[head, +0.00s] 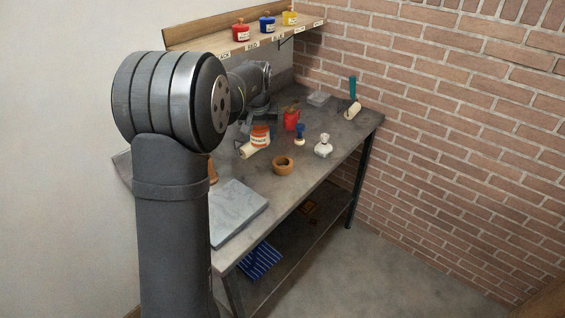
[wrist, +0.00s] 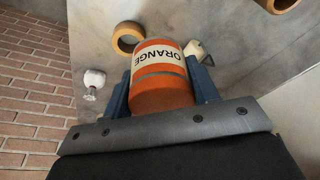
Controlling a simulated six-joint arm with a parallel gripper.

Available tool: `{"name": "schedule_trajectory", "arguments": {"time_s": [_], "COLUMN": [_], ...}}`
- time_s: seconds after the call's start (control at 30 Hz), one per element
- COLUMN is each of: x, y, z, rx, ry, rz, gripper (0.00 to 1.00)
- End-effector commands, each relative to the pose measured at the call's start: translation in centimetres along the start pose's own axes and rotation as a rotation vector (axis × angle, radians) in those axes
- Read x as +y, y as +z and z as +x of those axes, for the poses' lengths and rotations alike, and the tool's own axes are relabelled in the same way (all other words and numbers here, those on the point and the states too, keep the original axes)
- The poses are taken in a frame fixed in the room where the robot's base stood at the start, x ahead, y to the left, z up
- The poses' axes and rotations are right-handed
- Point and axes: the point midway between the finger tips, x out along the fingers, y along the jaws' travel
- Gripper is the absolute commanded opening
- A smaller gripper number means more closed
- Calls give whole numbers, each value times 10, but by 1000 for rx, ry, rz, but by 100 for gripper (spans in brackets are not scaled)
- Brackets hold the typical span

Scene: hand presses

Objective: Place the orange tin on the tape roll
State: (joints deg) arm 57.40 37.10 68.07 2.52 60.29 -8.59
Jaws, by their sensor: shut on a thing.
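The orange tin (head: 260,137) has a white band with the word ORANGE, upside down in the wrist view (wrist: 160,75). My gripper (wrist: 160,88) is shut on it, with one blue finger on each side. Whether the tin touches the bench is hard to tell. The tape roll (head: 283,165) is a brown ring lying flat on the bench, in front of and right of the tin and apart from it in the head view. In the wrist view the tape roll (wrist: 121,49) shows beyond the tin, to its left. Nothing shows on top of it.
A grey slab (head: 236,213) lies at the near end. Another brown object (wrist: 275,3) is cut off.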

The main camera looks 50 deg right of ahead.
Motion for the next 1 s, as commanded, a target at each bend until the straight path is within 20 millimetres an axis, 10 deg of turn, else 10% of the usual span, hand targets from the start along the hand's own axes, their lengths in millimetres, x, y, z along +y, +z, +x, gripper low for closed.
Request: {"name": "schedule_trajectory", "arguments": {"time_s": [0.2,0.43,1.0], "x": [99,149,82], "y": [13,27,-19], "z": [-2,-5,69], "rx": [-1,-2,-3], "ry": [25,37,38], "rz": [95,143,144], "gripper": [25,25,25]}}
